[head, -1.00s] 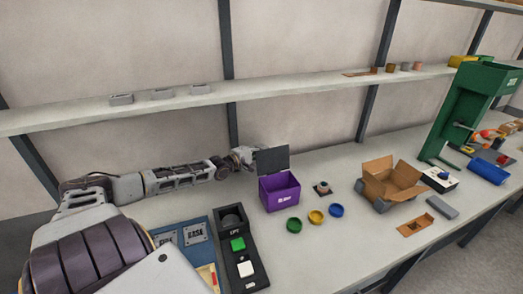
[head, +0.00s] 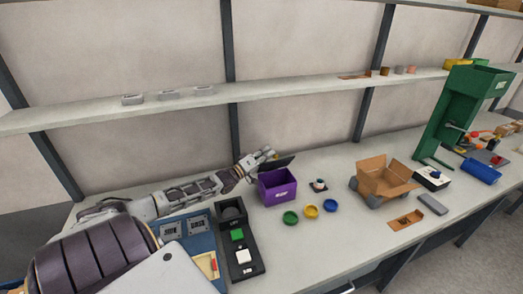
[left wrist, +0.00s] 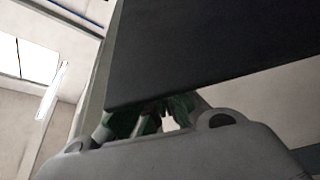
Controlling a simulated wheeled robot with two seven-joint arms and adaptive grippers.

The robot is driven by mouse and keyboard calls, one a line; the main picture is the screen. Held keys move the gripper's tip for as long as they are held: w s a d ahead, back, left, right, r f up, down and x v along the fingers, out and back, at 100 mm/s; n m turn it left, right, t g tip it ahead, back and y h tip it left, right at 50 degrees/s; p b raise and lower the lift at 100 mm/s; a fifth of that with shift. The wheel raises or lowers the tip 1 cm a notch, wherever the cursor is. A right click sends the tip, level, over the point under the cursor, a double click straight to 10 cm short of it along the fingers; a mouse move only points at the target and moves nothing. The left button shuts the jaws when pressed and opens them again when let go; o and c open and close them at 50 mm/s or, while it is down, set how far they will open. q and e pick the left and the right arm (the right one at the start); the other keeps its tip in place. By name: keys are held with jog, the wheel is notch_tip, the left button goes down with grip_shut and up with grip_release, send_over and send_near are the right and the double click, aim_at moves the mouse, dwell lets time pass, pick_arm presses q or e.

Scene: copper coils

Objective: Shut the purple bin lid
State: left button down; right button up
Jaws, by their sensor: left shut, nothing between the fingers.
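The purple bin (head: 279,189) stands on the table near the middle of the head view. Its dark lid (head: 276,163) is hinged at the back and tilted, partly open above the bin. My left gripper (head: 266,155) is shut and empty, at the back left of the lid, by its upper edge. In the left wrist view the dark lid (left wrist: 215,50) fills the upper right, close above the gripper, and hides most of the fingers. Whether fingers and lid touch, I cannot tell. My right gripper is not in view.
Green (head: 290,218), yellow (head: 311,211) and blue (head: 331,205) rings lie in front of the bin. A small device (head: 319,185) and an open cardboard box (head: 379,184) stand to its right. A black button panel (head: 241,242) is at its left. A shelf (head: 300,86) runs above.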

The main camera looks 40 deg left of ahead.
aim_at(272, 162)
pick_arm(q)
jog(key=d+m+h, duration=0.1)
jog(key=m, duration=0.1)
jog(key=s+d+f+m+h, duration=0.1)
jog(key=d+m, duration=0.1)
jog(key=s+d+f+m+h, duration=0.1)
jog(key=m, duration=0.2)
jog(key=shift+s+d+t, duration=0.15)
jog(key=shift+d+t, duration=0.05)
jog(key=shift+t, duration=0.1)
jog(key=shift+s+d+f, duration=0.25)
jog(key=shift+d+f, duration=0.2)
jog(key=shift+d, duration=0.05)
jog(key=shift+s+d+f, duration=0.25)
jog(key=shift+d+f, duration=0.2)
jog(key=shift+d, duration=0.05)
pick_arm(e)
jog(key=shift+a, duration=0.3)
